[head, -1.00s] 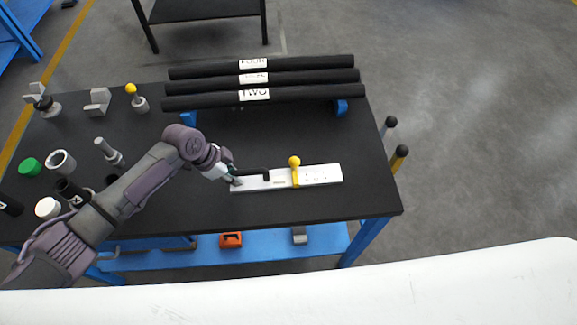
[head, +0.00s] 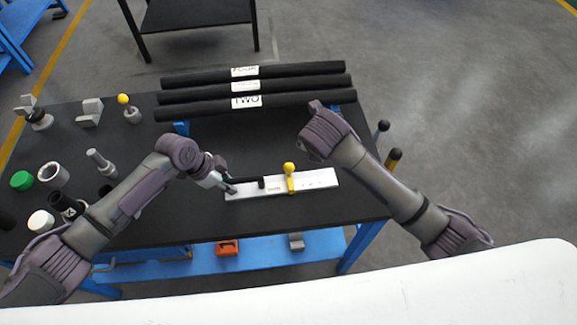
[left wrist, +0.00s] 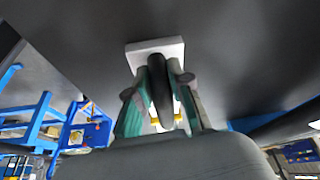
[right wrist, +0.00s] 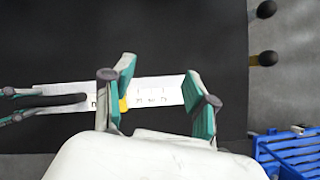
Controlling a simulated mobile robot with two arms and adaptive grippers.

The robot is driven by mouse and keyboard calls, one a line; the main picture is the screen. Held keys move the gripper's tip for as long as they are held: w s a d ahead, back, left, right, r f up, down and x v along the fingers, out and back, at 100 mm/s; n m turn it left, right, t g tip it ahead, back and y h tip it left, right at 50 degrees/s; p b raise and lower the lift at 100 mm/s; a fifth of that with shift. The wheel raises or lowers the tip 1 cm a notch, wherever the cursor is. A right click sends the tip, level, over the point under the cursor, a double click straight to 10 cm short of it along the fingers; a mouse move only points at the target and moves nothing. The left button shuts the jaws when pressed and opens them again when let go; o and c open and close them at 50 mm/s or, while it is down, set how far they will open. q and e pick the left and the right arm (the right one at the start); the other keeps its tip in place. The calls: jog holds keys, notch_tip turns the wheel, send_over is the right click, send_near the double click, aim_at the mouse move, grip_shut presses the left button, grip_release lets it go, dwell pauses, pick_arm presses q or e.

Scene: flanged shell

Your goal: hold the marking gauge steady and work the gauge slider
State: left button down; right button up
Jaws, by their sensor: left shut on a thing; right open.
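The marking gauge is a flat white bar (head: 318,180) lying on the black table, with a black handle (head: 246,183) at its left part. Its slider (head: 291,184) is a yellow band across the bar with a yellow ball knob (head: 289,168). My left gripper (head: 228,185) is shut on the black handle; the left wrist view shows the handle (left wrist: 158,88) between its fingers. My right gripper (right wrist: 158,76) is open and empty above the bar. In the right wrist view its left finger partly covers the yellow slider (right wrist: 123,104). The head view hides its fingers.
Three black labelled bars (head: 300,86) lie on blue supports behind the gauge. A green cap (head: 21,180), a grey ring (head: 52,174) and several other parts stand at the left. Two knobbed posts (head: 393,158) rise by the right edge. Table right of the gauge is clear.

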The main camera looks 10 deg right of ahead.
aim_at(289, 167)
jog(key=s+a+r+n+g, duration=0.1)
jog(key=s+a+r+n, duration=0.1)
jog(key=s+a+n, duration=0.5)
jog(key=shift+m, duration=0.3)
jog(key=x, duration=0.8)
jog(key=w+a+x, duration=0.1)
jog(key=x, duration=0.3)
jog(key=shift+w, duration=0.2)
grip_shut()
jog(key=shift+d, duration=0.1)
